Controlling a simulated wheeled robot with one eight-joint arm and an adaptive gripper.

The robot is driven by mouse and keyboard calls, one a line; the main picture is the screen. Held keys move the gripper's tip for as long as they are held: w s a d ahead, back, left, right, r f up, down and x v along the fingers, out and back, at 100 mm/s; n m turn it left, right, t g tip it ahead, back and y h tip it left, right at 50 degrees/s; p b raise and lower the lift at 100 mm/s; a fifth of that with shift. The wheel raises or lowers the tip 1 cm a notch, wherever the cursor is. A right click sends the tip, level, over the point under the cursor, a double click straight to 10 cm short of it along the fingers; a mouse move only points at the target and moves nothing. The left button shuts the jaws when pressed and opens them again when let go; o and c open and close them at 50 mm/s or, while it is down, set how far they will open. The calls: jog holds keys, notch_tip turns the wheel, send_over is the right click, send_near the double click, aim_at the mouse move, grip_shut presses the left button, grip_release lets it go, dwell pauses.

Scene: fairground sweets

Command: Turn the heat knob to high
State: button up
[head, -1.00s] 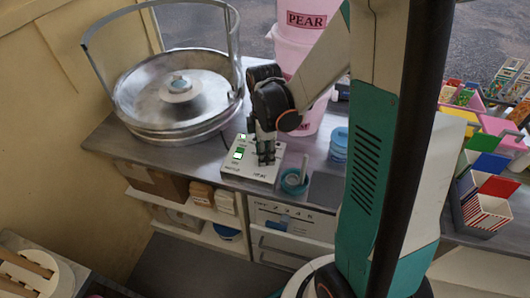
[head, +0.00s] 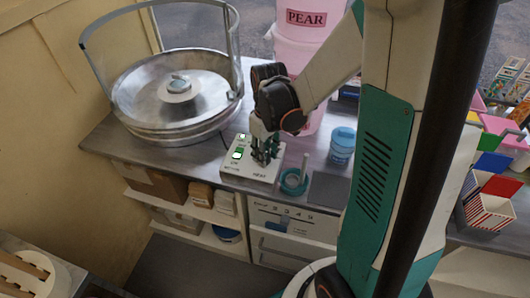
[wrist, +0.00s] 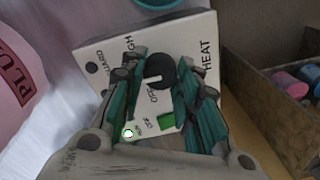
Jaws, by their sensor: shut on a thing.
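The white control box (head: 238,170) stands on the counter, and it also fills the middle of the wrist view (wrist: 92,52). Its round black heat knob (wrist: 160,68) sits between my fingertips, beside the printed words HEAT, HIGH and OFF. A pale notch shows on the knob's near side, toward OFF; its exact setting is hard to read. My gripper (head: 264,158) comes down from above and is shut on the knob, a finger on each side in the wrist view (wrist: 161,76). In the head view my fingers hide the knob.
A metal floss pan (head: 150,95) stands left. A pink PEAR tub (head: 305,45) stands behind.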

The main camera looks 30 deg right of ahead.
jog(key=m, duration=0.5)
jog(key=shift+m, duration=0.3)
jog(key=m, duration=0.5)
jog(key=shift+s+m+t+b, duration=0.1)
jog(key=shift+m+t+b, duration=0.2)
jog(key=shift+m, duration=0.1)
jog(key=o, duration=1.1)
jog(key=shift+c, duration=0.2)
notch_tip(320, 180, up, 12)
jog(key=shift+s+d, duration=0.2)
jog(key=shift+s, duration=0.1)
